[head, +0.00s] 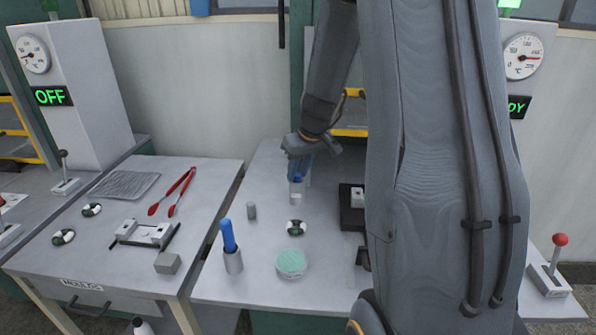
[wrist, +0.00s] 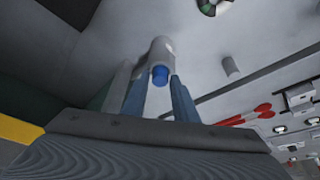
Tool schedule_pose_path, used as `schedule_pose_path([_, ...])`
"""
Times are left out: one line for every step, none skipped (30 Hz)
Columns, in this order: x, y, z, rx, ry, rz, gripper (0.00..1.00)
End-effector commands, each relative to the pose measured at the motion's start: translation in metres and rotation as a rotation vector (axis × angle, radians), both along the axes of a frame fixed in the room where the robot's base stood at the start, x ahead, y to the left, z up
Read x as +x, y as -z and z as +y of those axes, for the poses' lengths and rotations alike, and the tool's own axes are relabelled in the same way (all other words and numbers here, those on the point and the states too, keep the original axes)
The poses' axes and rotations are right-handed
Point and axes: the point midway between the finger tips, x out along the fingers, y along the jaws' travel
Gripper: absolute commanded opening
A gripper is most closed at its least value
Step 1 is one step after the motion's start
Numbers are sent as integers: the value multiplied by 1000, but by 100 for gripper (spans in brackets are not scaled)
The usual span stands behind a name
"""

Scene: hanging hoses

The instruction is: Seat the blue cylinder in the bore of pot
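A light grey pot (head: 297,193) stands upright on the right table, under my gripper (head: 300,172). In the wrist view the pot (wrist: 160,50) has a short blue cylinder (wrist: 160,75) at its mouth, its end facing the camera. The blue cylinder appears to sit in the pot's bore; its depth is hidden. My gripper's two blue fingers (wrist: 158,92) stand apart on either side of the cylinder, with gaps visible. The gripper looks open and holds nothing that I can see.
A grey cup with a blue-handled tool (head: 228,236) and a green-topped round dish (head: 291,262) stand near the front. A small grey cylinder (head: 251,211) and a black-and-white disc (head: 296,228) lie nearby. A dark block (head: 351,212) is to the right. Red tongs (head: 174,192) lie on the left table.

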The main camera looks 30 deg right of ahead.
Motion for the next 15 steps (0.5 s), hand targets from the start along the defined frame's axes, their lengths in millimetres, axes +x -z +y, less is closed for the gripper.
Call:
schedule_pose_path([0, 0, 0, 0, 0, 0, 36])
schedule_pose_path([0, -1, 0, 0, 0, 0, 38])
schedule_pose_path([0, -1, 0, 0, 0, 0, 38])
schedule_pose_path([0, -1, 0, 0, 0, 0, 38])
schedule_pose_path([0, -1, 0, 0, 0, 0, 38])
schedule_pose_path([0, -1, 0, 0, 0, 0, 38])
schedule_pose_path([0, -1, 0, 0, 0, 0, 38])
schedule_pose_path([0, -1, 0, 0, 0, 0, 38])
schedule_pose_path([0, -1, 0, 0, 0, 0, 38])
schedule_pose_path([0, -1, 0, 0, 0, 0, 38])
schedule_pose_path([0, -1, 0, 0, 0, 0, 38])
schedule_pose_path([0, -2, 0, 0, 0, 0, 38])
schedule_pose_path([0, -4, 0, 0, 0, 0, 38])
schedule_pose_path([0, -5, 0, 0, 0, 0, 38])
schedule_pose_path([-1, -8, 0, -1, -1, -3, 38])
